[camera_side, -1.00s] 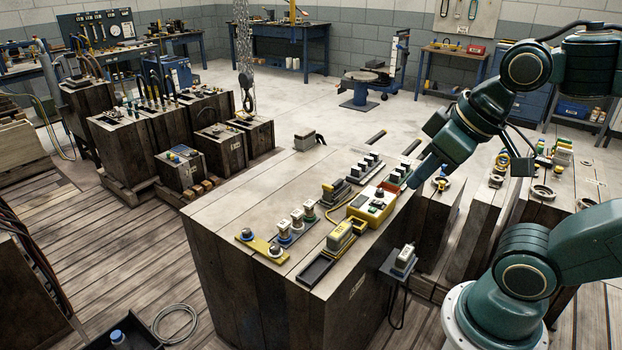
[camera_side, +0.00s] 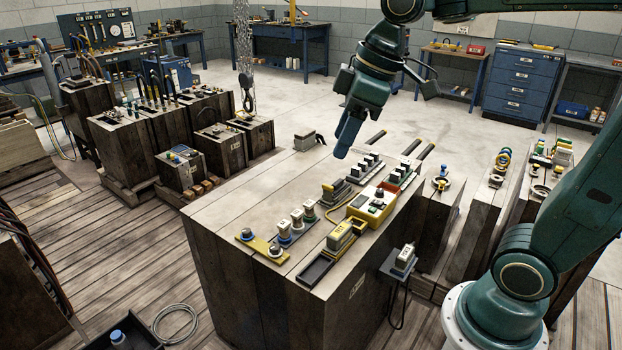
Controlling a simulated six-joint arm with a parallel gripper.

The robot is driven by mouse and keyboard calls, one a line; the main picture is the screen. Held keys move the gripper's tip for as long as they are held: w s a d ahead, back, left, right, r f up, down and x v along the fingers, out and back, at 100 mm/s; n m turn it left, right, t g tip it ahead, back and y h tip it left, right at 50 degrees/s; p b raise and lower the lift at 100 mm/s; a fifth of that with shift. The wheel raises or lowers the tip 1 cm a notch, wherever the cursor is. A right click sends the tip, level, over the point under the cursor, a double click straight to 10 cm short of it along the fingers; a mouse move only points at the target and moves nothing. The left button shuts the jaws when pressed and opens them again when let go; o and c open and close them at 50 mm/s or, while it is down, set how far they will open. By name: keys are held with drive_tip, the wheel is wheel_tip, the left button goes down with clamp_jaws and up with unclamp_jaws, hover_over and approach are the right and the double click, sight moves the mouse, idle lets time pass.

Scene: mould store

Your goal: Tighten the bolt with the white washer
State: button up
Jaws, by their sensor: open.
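A yellow plate (camera_side: 261,242) lies at the front left of the large wooden block's top and carries two bolts. The bolt at its right end (camera_side: 275,250) appears to sit on a white or pale washer. The bolt at its left end (camera_side: 247,232) has a bluish washer. My gripper (camera_side: 341,155) hangs above the back of the block, pointing down, well behind and to the right of the plate. It is open, with nothing visible between its fingers. Its fingers overlap in this view, so the gap is hard to see.
Three pale-capped pieces (camera_side: 297,218) stand just right of the plate. A yellow box (camera_side: 371,206), a yellow tool (camera_side: 341,236) and a dark tray (camera_side: 314,270) lie further right on the wooden block (camera_side: 230,205). A chain hook (camera_side: 247,100) hangs behind. The block's back left top is mostly clear.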

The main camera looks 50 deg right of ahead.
drive_tip(key=w+f+n+g+y, duration=0.15)
drive_tip(key=w+n, duration=0.35)
drive_tip(key=w, duration=0.6)
drive_tip(key=n+g, duration=0.3)
drive_tip(key=n, duration=0.6)
hover_over(275, 246)
drive_tip(key=w+d, duration=0.1)
drive_tip(key=d, duration=0.1)
wheel_tip(275, 246, down, 15)
drive_tip(key=w+d+f+n+g, duration=0.1)
drive_tip(key=w+d+f+n, duration=0.1)
drive_tip(key=f, duration=0.8)
drive_tip(key=shift+d+n+y, duration=0.45)
drive_tip(key=shift+d+n, duration=0.05)
drive_tip(key=shift+n, duration=0.6)
drive_tip(key=shift+a+f+g, duration=0.2)
drive_tip(key=shift+f+g, duration=0.05)
drive_tip(key=shift+f, duration=0.05)
drive_tip(key=x, duration=1.3)
drive_tip(key=shift+d+f, duration=0.1)
drive_tip(key=shift+f, duration=0.1)
